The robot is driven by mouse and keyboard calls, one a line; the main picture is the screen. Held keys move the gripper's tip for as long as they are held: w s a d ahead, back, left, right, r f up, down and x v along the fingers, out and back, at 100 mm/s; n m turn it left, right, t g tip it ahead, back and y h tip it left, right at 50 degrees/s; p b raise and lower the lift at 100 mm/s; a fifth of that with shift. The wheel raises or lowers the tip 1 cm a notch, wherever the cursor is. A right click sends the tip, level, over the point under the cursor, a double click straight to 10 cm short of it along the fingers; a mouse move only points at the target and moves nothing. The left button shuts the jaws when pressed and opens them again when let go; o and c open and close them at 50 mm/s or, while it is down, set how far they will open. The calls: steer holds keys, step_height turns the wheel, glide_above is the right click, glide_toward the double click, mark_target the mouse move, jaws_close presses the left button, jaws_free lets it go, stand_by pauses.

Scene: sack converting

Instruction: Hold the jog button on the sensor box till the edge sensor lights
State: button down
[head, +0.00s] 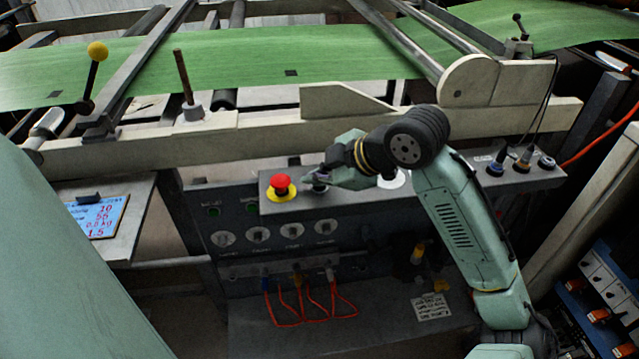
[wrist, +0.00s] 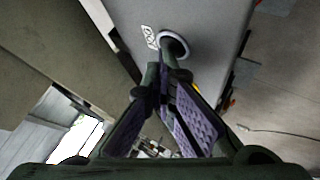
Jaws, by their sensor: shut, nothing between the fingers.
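A long grey control box (head: 440,182) runs below the cream machine rail. A red mushroom button (head: 281,183) on a yellow base sits at its left end. My gripper (head: 317,179) is shut and empty, just right of the red button, with its tips at a dark round button. In the wrist view this button (wrist: 174,43) shows a pale ring beside a small white label, and my fingertips (wrist: 164,70) overlap its lower edge. I cannot tell whether they touch or press it. A cabled bracket (head: 518,46) stands at the upper right; no lit lamp is clear on it.
A green web (head: 240,68) with dark square marks crosses the machine above. A white button (head: 391,180) lies partly behind my gripper. More knobs and cable plugs (head: 521,161) stand at the box's right end. Orange cables (head: 312,306) loop below.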

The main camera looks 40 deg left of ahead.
mark_target(317, 189)
stand_by(0.4)
steer(key=shift+r+p, duration=0.7)
steer(key=shift+r, duration=0.1)
step_height(317, 189, up, 5)
steer(key=p, duration=0.4)
steer(key=shift+a, duration=0.1)
stand_by(1.0)
